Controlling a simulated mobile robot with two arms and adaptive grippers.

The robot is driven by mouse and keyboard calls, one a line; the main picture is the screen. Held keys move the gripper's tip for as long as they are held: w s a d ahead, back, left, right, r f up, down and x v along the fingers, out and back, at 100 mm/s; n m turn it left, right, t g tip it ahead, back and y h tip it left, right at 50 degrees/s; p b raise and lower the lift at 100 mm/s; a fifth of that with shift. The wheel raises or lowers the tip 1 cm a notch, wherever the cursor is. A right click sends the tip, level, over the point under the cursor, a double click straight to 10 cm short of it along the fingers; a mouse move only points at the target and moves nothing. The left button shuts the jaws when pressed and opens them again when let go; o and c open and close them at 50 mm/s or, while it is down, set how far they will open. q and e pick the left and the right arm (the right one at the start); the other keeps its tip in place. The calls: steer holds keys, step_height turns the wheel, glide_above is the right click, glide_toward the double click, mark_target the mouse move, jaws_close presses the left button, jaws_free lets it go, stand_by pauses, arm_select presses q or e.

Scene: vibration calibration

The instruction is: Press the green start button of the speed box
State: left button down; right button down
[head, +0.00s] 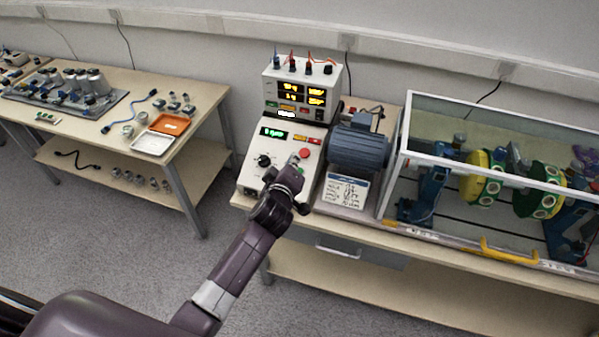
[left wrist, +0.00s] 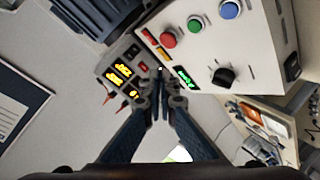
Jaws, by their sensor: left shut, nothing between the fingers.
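The speed box (head: 250,164) is a white box with a sloped panel, a green display, a black knob and a red button (head: 304,153). In the left wrist view its panel (left wrist: 204,55) shows the red button (left wrist: 168,40), the green button (left wrist: 195,24), a blue button (left wrist: 229,9) and the black knob (left wrist: 223,77). My left gripper (head: 294,163) is over the right part of the panel and hides the green button in the head view. Its fingers (left wrist: 160,78) are shut and empty; contact with the panel cannot be told. My right gripper is out of view.
A meter box (head: 270,85) with yellow readouts and cables stands behind the speed box. A blue-grey motor (head: 358,149) and a printed card (head: 343,192) are to its right. A glass-walled case (head: 395,160) with rotor discs stands farther right. Another table (head: 95,132) with parts is at left.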

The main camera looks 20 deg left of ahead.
arm_select(q)
steer(key=w+f+b, duration=0.1)
steer(key=f, duration=0.1)
steer(key=f+b, duration=0.2)
steer(key=w+f+b, duration=0.1)
steer(key=f+b, duration=0.1)
steer(key=shift+w, duration=0.3)
steer(key=shift+w+f+b, duration=0.35)
steer(key=shift+f+b, duration=0.2)
steer(key=shift+b, duration=0.15)
stand_by(0.6)
steer(key=shift+w+f+b, duration=0.2)
steer(key=shift+f+b, duration=0.2)
steer(key=shift+b, duration=0.1)
steer(key=shift+w+f+b, duration=0.15)
steer(key=shift+f+b, duration=0.25)
steer(key=shift+b, duration=0.1)
stand_by(0.5)
steer(key=shift+r, duration=0.1)
steer(key=shift+s+r+p, duration=0.35)
steer(key=shift+r+p, duration=0.3)
steer(key=shift+p, duration=0.15)
